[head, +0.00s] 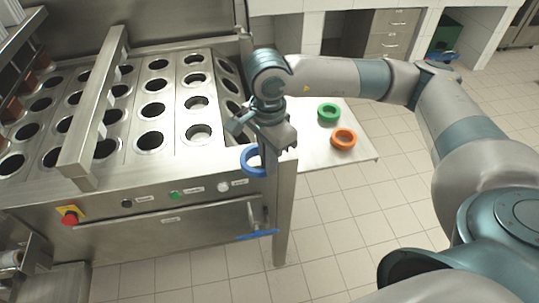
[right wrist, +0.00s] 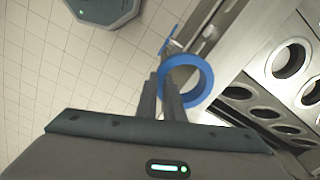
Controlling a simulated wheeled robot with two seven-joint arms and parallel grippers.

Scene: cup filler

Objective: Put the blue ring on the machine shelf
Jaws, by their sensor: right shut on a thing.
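The blue ring (head: 249,160) is in my right gripper (head: 266,166), just in front of the machine's front right corner in the head view. In the right wrist view the blue ring (right wrist: 201,76) sits at the tips of the right gripper's fingers (right wrist: 166,95), which are shut on it. The ring's open hole shows there. The machine (head: 150,190) is a steel unit with rows of round holes in its top. A flat pale shelf (head: 352,163) joins its right side. My left gripper is not in view.
A green ring (head: 328,113) and an orange ring (head: 343,138) lie on the pale shelf, with bare room in front of them. A raised steel bar (head: 95,110) crosses the machine top. A red button (head: 69,217) and a door handle (head: 253,212) are on the front.

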